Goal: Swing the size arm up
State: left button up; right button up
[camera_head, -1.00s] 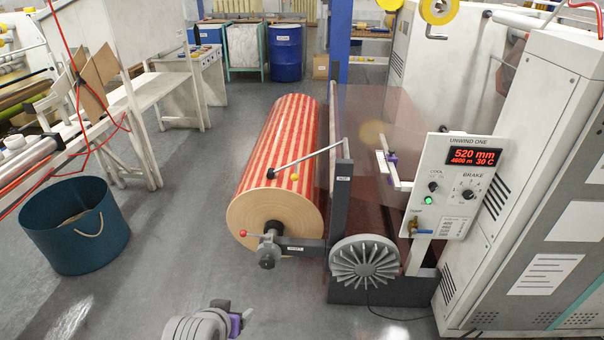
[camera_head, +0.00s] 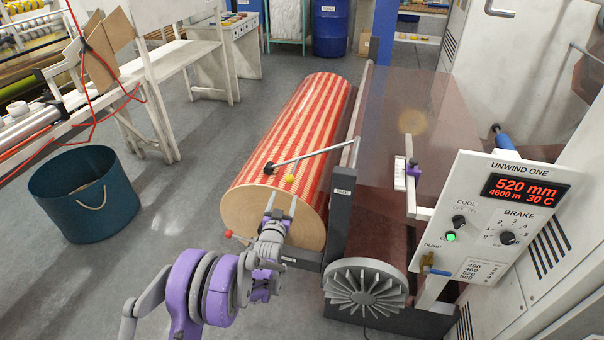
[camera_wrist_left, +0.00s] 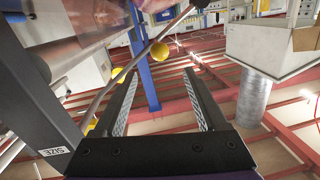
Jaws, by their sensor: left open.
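The size arm (camera_head: 308,157) is a thin grey rod with a black end, reaching left from a dark post (camera_head: 343,200) labelled SIZE across the top of the red-and-cream striped roll (camera_head: 290,120). A small yellow ball (camera_head: 289,178) shows just below the rod, near its black end. My left gripper (camera_head: 281,204) is open in front of the roll's end face, its fingers pointing up just below the ball. In the left wrist view, a rod (camera_wrist_left: 140,68) crosses beyond the open fingers (camera_wrist_left: 160,80), with a yellow ball (camera_wrist_left: 160,51) close to it. Nothing is between the fingers. My right gripper is not in view.
The control panel (camera_head: 495,235) reads 520 mm and stands at the right. A grey finned wheel (camera_head: 365,288) is below the post. A red ball handle (camera_head: 228,233) is left of my gripper. A blue bin (camera_head: 85,195) stands left, with open floor between.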

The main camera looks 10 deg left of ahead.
aim_at(289, 182)
pick_arm(q)
jog(key=w, duration=0.7)
jog(key=w+p, duration=0.1)
jog(key=w, duration=0.3)
jog(key=shift+w+a+f, duration=0.2)
jog(key=shift+a+f, duration=0.15)
jog(key=shift+a, duration=0.05)
grip_shut()
dwell(0.9)
